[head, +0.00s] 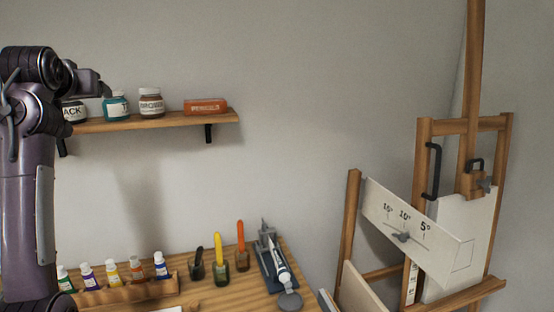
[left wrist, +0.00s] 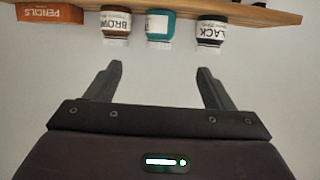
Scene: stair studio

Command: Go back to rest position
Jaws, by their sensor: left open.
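My left arm rises at the left edge of the head view, with its left gripper (head: 98,84) near the wall shelf (head: 170,122), in front of the jars in the picture. In the left wrist view the left gripper (left wrist: 160,68) has its two fingers spread wide, with only bare wall between them. That view is upside down and shows the black jar (left wrist: 210,31), teal jar (left wrist: 159,26) and brown jar (left wrist: 116,23) beyond the fingertips. The gripper holds nothing. My right gripper is in neither view.
An orange pencils box (head: 205,106) lies on the shelf. Below is a wooden table (head: 240,292) with paint tubes in a rack (head: 125,293), small pots with coloured handles (head: 219,262) and a tube in a grey stand (head: 280,262). An easel (head: 465,150) stands right.

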